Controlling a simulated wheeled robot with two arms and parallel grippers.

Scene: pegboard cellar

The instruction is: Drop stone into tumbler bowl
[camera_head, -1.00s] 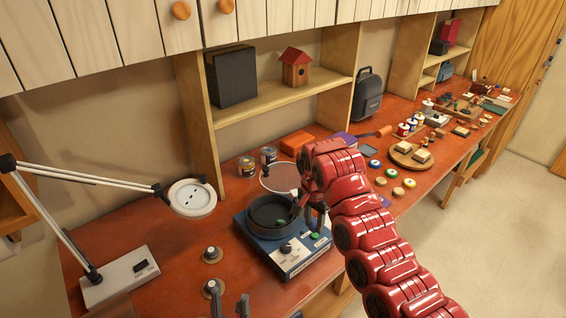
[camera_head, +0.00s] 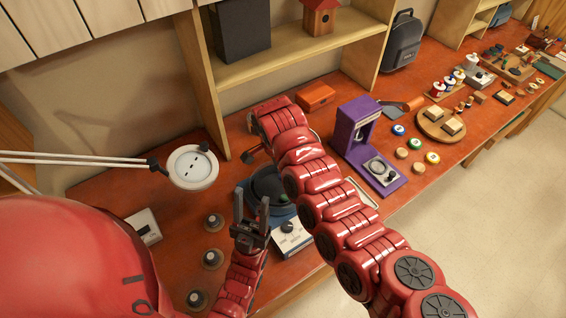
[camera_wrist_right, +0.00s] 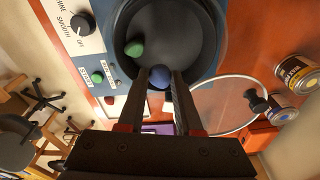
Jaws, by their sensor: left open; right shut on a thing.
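In the right wrist view, my right gripper (camera_wrist_right: 160,80) is shut on a small blue stone (camera_wrist_right: 160,75), held between its fingertips over the dark round tumbler bowl (camera_wrist_right: 190,45), near its rim. A green stone (camera_wrist_right: 133,48) lies inside the bowl. In the head view, the bowl (camera_head: 268,182) is partly covered by my right arm, and the right fingertips are mostly hidden there. My left gripper (camera_head: 251,206) is open and empty, pointing up in front of the bowl.
The tumbler's control panel (camera_wrist_right: 85,40) carries a knob and a green button. A clear round lid (camera_wrist_right: 215,128) and paint cans (camera_wrist_right: 301,72) are beside the bowl. A purple stand (camera_head: 357,135) is to the right. A lamp head (camera_head: 193,168) is to the left.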

